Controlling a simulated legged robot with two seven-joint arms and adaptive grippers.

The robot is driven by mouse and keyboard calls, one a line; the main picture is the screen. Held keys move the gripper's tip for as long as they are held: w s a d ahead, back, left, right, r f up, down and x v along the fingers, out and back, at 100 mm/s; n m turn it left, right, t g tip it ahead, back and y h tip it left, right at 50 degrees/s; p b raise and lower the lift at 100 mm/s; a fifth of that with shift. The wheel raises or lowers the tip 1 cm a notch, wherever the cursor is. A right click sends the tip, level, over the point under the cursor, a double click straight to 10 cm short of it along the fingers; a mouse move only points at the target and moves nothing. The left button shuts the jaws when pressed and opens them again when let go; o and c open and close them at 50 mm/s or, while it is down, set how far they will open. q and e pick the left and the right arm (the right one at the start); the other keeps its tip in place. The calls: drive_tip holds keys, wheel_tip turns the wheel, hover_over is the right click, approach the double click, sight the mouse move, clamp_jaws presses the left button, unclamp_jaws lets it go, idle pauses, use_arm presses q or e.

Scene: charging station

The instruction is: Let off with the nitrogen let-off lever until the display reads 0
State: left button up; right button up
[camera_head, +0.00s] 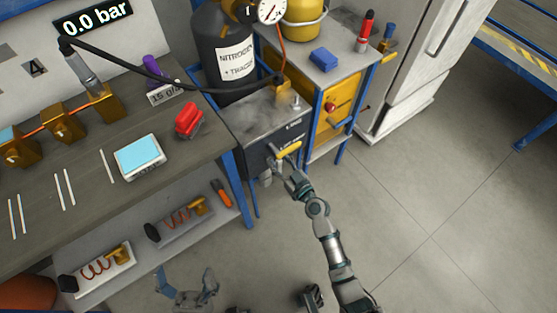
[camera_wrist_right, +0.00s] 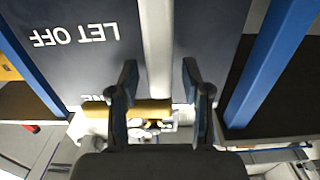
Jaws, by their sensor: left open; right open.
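The display (camera_head: 92,18) on the wall reads 0.0 bar. A yellow lever handle (camera_head: 289,150) sticks out at the front of the dark panel (camera_head: 257,157) below the nitrogen bottle. My right gripper (camera_head: 283,168) is open just below and beside it. In the right wrist view, the panel's LET OFF lettering (camera_wrist_right: 77,36) is upside down, and the yellow handle (camera_wrist_right: 150,109) lies crosswise between or behind my right gripper's open fingers (camera_wrist_right: 160,88). I cannot tell whether they touch. My left gripper (camera_head: 187,290) is open and empty, low at the bottom left.
The nitrogen bottle (camera_head: 222,55) and a round gauge (camera_head: 271,10) stand behind the panel. A workbench (camera_head: 85,190) with a scale (camera_head: 139,157) and red clamp (camera_head: 189,120) fills the left. Blue bench legs (camera_head: 237,190) stand close by. The floor at right is clear.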

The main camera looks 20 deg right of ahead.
clamp_jaws()
